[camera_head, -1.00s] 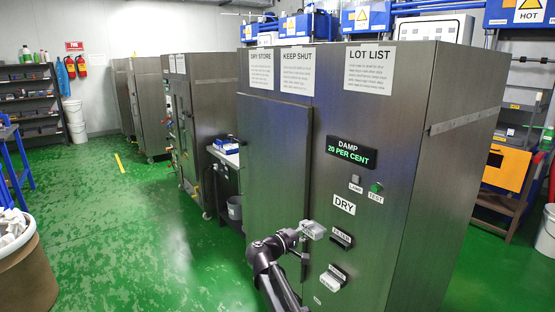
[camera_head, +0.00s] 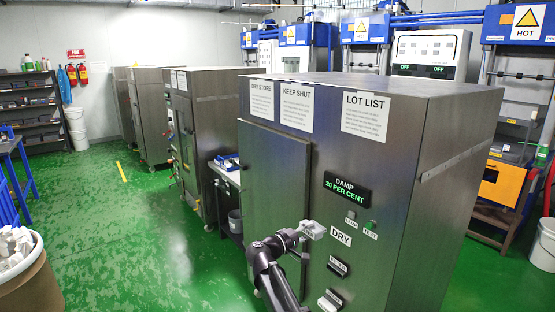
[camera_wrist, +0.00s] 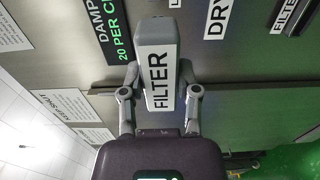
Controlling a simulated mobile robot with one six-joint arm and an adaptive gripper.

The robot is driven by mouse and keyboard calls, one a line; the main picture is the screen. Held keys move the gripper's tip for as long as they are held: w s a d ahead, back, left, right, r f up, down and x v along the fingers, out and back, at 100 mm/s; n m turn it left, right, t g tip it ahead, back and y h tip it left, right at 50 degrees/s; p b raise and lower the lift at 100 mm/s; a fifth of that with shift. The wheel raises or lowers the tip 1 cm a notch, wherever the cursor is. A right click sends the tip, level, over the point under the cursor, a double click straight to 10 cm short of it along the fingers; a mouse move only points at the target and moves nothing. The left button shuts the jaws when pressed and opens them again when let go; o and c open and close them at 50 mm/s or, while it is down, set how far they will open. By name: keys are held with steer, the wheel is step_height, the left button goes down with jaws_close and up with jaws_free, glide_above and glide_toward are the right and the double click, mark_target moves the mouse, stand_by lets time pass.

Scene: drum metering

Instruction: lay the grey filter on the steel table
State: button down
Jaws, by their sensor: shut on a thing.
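The grey filter (camera_wrist: 158,65), a block with a white FILTER label, is held between the two fingers of my gripper (camera_wrist: 158,85) in the wrist view. In the head view my gripper (camera_head: 302,231) is shut on the filter (camera_head: 314,230), in front of the lower part of the steel cabinet (camera_head: 285,165). The filter looks clear of the cabinet's slots. A dark slot (camera_head: 338,266) shows below it, with a pale block (camera_head: 329,301) in the slot underneath. I cannot tell which surface is the steel table; a narrow bench (camera_head: 226,172) stands behind the cabinet.
The cabinet shows DAMP 20 PER CENT (camera_head: 347,189) on its display. A bin of white pieces (camera_head: 30,285) stands at the lower left. More steel cabinets (camera_head: 205,130) line the back. The green floor (camera_head: 130,225) to the left is open.

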steer(key=shift+r+p, duration=1.7)
steer(key=shift+r, duration=0.5)
steer(key=shift+a, duration=0.1)
